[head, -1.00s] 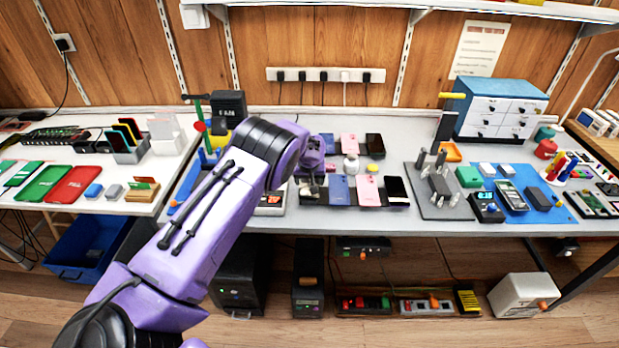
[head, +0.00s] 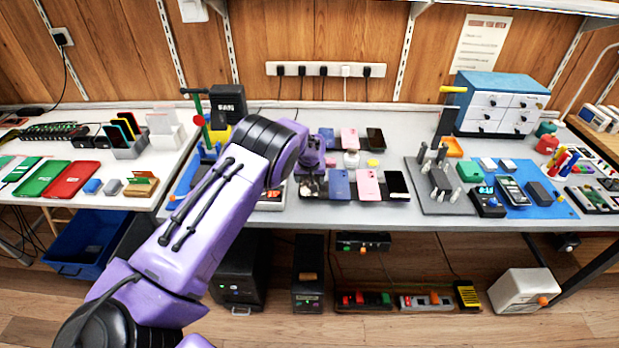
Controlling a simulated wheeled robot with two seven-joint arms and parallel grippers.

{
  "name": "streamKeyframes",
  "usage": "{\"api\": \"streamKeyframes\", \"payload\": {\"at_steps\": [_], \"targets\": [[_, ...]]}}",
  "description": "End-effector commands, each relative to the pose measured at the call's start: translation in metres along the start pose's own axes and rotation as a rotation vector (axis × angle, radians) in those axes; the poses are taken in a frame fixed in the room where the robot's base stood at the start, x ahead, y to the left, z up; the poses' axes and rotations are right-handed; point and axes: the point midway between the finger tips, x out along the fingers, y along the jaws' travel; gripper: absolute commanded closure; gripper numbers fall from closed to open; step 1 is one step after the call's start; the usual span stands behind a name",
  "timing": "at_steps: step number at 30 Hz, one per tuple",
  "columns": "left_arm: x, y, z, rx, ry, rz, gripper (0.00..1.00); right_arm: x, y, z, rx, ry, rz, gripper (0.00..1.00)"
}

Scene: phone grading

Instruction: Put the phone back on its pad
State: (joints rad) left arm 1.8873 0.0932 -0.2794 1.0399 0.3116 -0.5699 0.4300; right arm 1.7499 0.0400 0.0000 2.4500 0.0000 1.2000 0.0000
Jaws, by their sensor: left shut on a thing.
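My left gripper (head: 312,178) is over the left end of the front row of phones, pointing down. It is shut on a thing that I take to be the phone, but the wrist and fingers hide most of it. A dark pad (head: 313,194) shows just below the gripper; I cannot tell whether the held phone touches it. To its right lie a blue phone (head: 339,184), a pink phone (head: 368,185) and a dark-screened phone (head: 397,184), each on a dark pad. My right gripper is not in view.
Behind are a second blue phone (head: 327,138), a second pink phone (head: 350,139) and a black phone (head: 375,140). A small white jar (head: 351,159) stands between the rows. A grey mat (head: 432,203) with upright metal posts is to the right.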

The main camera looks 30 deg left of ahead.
Motion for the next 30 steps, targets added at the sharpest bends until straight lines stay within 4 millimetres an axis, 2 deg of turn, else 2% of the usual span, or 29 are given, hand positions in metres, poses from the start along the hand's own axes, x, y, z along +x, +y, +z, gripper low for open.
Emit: {"api": "streamKeyframes", "payload": {"at_steps": [30], "targets": [[0.0051,0.0001,0.0023,0.000,0.001,0.000,0.66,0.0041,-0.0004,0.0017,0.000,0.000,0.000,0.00]]}}
